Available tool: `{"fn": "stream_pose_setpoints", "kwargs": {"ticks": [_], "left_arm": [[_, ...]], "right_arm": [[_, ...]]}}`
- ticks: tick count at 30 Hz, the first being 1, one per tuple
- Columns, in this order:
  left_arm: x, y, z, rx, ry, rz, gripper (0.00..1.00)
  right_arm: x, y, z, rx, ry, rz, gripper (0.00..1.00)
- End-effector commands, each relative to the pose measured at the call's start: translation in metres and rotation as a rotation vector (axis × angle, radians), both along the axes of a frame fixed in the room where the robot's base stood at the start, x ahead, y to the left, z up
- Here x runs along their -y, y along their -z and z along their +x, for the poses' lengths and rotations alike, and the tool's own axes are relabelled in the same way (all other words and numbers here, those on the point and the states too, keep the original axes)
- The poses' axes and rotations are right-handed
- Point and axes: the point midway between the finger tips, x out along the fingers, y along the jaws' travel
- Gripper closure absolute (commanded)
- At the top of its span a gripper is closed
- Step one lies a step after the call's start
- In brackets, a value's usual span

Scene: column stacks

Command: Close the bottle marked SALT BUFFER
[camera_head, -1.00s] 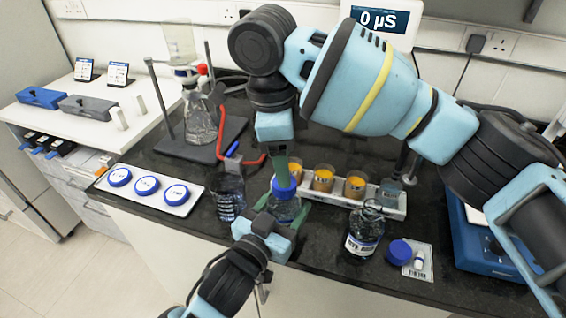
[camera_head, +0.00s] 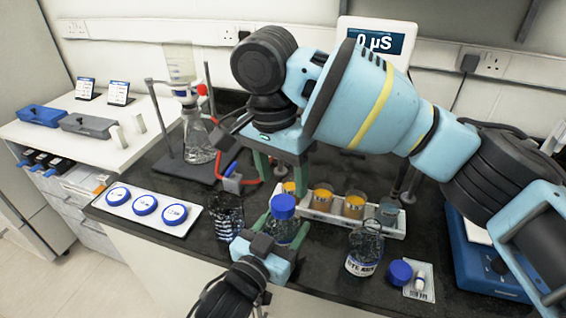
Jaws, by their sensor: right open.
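A clear bottle (camera_head: 286,230) stands at the counter's front with a blue cap (camera_head: 283,206) on its mouth. Its label is not visible, so I cannot tell its marking. My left gripper (camera_head: 281,232) has its green fingers around this bottle's body and appears shut on it. My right gripper (camera_head: 281,170) is open and empty just above the blue cap, fingers pointing down, apart from it. To the right stands an open bottle (camera_head: 365,252) with a white label I cannot read fully. A loose blue cap (camera_head: 400,272) lies beside it.
A white rack (camera_head: 350,222) with several small jars stands behind the bottle. A dark ribbed bottle (camera_head: 224,222) stands close on the left. A white tray (camera_head: 118,209) holds 3 blue lids. A flask (camera_head: 198,140) stands on a stand at the back left.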

Motion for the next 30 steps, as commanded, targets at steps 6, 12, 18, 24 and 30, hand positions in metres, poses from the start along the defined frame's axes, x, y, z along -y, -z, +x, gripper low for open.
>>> {"fn": "stream_pose_setpoints", "kwargs": {"ticks": [6,12,18,24,30], "left_arm": [[-0.0001,0.0008,0.0,-0.002,0.0,0.001,1.0],[-0.0001,0.0008,0.0,-0.002,0.0,0.001,1.0],[-0.0001,0.0008,0.0,-0.002,0.0,0.001,1.0],[-0.0001,0.0007,0.0,-0.002,0.0,0.001,1.0],[0.0,0.0008,-0.0001,-0.002,0.0,0.001,1.0]], "right_arm": [[0.0004,-0.0016,0.0002,-0.033,-0.35,0.009,0.4],[0.0006,-0.0034,0.0004,-0.062,-0.677,0.015,0.4],[0.0009,-0.005,0.0006,-0.087,-1.002,0.02,0.4],[0.001,-0.0066,0.0004,-0.11,-1.33,0.024,0.4],[0.0009,-0.0081,0.0003,-0.131,-1.657,0.028,0.4]]}}
